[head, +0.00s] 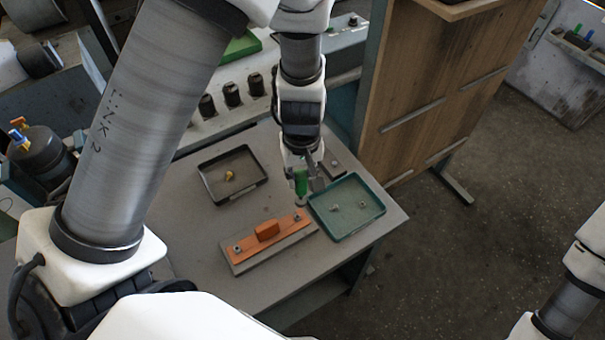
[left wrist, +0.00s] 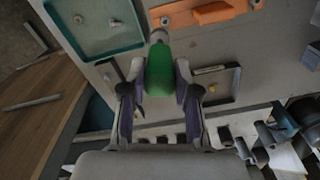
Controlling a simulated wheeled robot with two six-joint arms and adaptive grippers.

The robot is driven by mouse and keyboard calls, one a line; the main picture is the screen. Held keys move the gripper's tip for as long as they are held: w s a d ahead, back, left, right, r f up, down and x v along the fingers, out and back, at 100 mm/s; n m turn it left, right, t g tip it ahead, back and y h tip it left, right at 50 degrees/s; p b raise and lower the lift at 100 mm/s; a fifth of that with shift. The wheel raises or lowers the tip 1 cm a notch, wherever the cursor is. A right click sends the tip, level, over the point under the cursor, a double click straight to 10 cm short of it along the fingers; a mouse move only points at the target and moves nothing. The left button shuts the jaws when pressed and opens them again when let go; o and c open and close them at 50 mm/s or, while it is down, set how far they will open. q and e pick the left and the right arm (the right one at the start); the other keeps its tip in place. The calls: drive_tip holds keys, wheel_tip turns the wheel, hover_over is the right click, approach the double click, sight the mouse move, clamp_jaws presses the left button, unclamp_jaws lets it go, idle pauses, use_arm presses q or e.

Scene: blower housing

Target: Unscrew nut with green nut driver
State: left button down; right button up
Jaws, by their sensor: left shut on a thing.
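My left gripper (head: 308,178) is shut on the green nut driver (head: 301,183), which also shows between the fingers in the left wrist view (left wrist: 158,80). The driver's grey socket end (left wrist: 158,37) points toward the near end of an orange cover (left wrist: 195,12). In the head view this orange cover (head: 255,239) lies on a grey base, with a nut (head: 238,248) near its left end. The driver is above and beside the cover's right end, where another nut (head: 297,217) shows. I cannot tell whether the socket touches it. My right gripper is out of view.
A teal tray (head: 368,228) with two small metal parts stands right of the cover. A black tray (head: 212,199) with a small yellow part stands at the back left. The table's front left (head: 205,270) is clear. A wooden panel (head: 425,90) rises behind the teal tray.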

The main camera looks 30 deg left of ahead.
sight(297, 194)
use_arm(q)
drive_tip(key=f+b, duration=0.5)
drive_tip(key=shift+s+a+f, duration=0.2)
drive_tip(key=shift+s+f, duration=0.05)
drive_tip(key=shift+s+a+r, duration=0.15)
drive_tip(key=shift+s+a, duration=0.05)
drive_tip(key=shift+s, duration=0.2)
drive_tip(key=shift+w+d+f, duration=0.1)
drive_tip(key=shift+w+f, duration=0.05)
drive_tip(key=shift+f, duration=0.25)
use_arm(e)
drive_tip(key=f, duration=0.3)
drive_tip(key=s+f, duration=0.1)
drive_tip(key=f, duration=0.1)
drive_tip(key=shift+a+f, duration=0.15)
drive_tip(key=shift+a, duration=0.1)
use_arm(q)
drive_tip(key=shift+r, duration=0.1)
